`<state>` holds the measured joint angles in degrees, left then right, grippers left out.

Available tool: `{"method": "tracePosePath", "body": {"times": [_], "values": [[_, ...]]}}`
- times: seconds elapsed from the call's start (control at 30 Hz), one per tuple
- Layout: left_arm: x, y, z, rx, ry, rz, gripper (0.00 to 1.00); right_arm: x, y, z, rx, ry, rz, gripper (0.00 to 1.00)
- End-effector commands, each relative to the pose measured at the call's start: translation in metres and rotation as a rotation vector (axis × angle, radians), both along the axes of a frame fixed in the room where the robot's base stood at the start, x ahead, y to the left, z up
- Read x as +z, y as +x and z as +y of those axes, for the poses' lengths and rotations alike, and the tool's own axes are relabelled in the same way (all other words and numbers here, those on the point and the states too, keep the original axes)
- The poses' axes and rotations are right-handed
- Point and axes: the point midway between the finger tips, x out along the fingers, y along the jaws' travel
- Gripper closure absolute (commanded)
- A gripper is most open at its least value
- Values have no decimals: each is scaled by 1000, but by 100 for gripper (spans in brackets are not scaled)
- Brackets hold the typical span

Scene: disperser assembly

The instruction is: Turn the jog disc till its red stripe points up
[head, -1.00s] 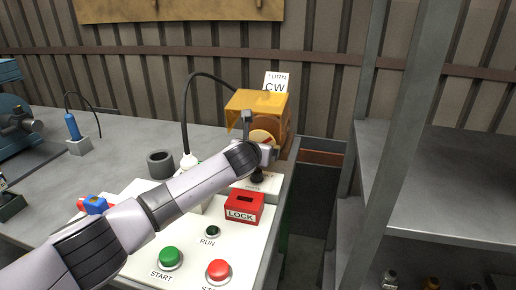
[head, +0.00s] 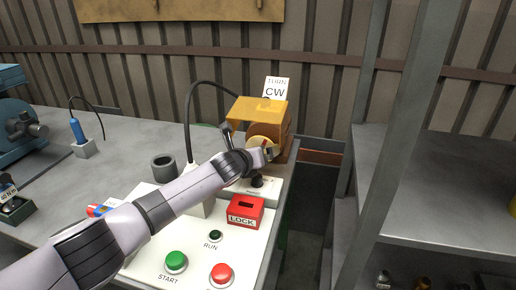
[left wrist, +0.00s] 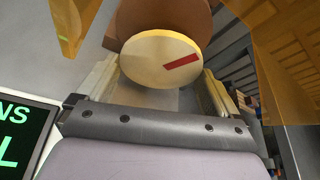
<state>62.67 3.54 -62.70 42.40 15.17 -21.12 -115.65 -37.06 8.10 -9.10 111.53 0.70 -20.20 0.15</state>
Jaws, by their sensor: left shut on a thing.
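The jog disc (left wrist: 150,50) is a pale yellow round face with a red stripe (left wrist: 182,61) from near its centre toward the right, tilted slightly up in the left wrist view. In the head view the disc (head: 260,142) sits under an orange guard (head: 258,109), partly hidden by my gripper. My left gripper (left wrist: 160,78) has one finger on each side of the disc and is shut on it. In the head view the left gripper (head: 248,146) reaches in from the front left. My right gripper is not in view.
A TURN CW sign (head: 276,88) stands behind the guard. A black knob (head: 257,181), a red LOCK block (head: 245,211) and START (head: 175,262) and red (head: 221,274) buttons are on the panel below. A grey shelf post (head: 378,150) stands to the right.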

Motion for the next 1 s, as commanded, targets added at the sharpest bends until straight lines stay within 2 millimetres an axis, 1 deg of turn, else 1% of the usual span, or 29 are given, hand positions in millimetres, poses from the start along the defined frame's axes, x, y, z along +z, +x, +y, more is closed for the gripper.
{"method": "tracePosePath", "body": {"times": [0.1, 0.33, 0.87, 0.9, 1.0], "values": [[-1, 0, 1, 2, -64, 15, 36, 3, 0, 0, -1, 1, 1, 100], [-1, 0, 1, 2, -144, 31, 36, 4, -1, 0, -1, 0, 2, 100], [-2, 0, 1, 1, -168, 36, 36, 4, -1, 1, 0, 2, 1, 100], [-2, 0, 1, 1, -168, 36, 0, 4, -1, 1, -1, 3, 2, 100], [-2, 0, 1, 1, -167, 35, 0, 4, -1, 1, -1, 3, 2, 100]]}}
